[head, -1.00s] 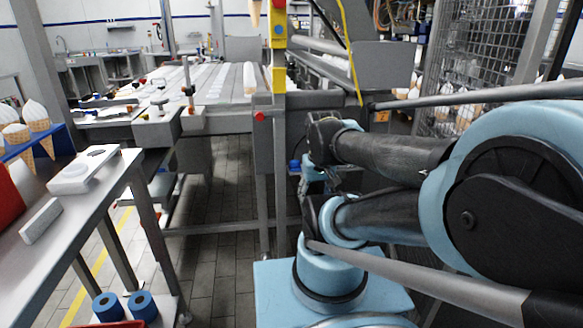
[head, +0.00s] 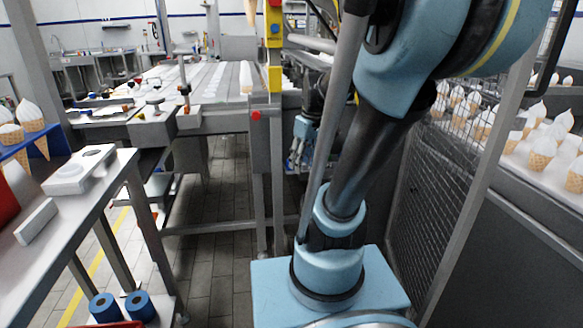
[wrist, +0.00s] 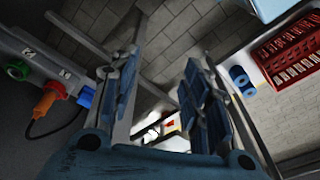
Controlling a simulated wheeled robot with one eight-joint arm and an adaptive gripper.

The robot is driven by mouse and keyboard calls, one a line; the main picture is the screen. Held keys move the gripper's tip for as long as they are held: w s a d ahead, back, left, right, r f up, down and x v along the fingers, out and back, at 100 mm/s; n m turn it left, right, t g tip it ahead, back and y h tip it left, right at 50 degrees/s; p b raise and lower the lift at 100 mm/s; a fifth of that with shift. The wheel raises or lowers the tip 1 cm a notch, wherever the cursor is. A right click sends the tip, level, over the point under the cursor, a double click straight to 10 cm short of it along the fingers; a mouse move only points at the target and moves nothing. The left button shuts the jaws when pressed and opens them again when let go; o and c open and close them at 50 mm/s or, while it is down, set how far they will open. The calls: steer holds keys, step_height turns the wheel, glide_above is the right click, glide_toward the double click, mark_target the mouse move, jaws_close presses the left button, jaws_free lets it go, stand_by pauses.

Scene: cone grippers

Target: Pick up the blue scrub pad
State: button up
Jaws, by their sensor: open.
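I cannot make out the blue scrub pad for certain in either view. My gripper (wrist: 162,68) is open in the wrist view, with its two blue-padded fingers apart and nothing between them but the floor beyond. In the head view my gripper (head: 299,143) is small, beside the grey conveyor frame and partly hidden by my arm.
A steel table (head: 82,195) at left holds a white device (head: 82,172) and a grey block (head: 36,221). Two blue rolls (head: 106,307) sit on its lower shelf, near a red crate (wrist: 290,52). Tiled floor (head: 215,215) is open between table and conveyor. A mesh guard (head: 440,195) stands at right.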

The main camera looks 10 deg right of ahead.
steer(key=w+d+f+n+g+y, duration=0.15)
steer(key=w+n, duration=0.45)
steer(key=w, duration=0.6)
steer(key=w+d+n+y, duration=0.25)
steer(key=w+n, duration=0.35)
steer(key=w, duration=0.6)
steer(key=shift+h, duration=0.5)
steer(key=x, duration=0.5)
steer(key=shift+w+d+f, duration=0.15)
steer(key=shift+w+d, duration=0.05)
steer(key=shift+d, duration=0.1)
steer(key=shift+w+x, duration=0.15)
steer(key=shift+x, duration=1.25)
steer(key=shift+w+x, duration=0.2)
steer(key=shift+x, duration=1.25)
steer(key=shift+d, duration=0.1)
steer(key=shift+c, duration=0.3)
jaws_close()
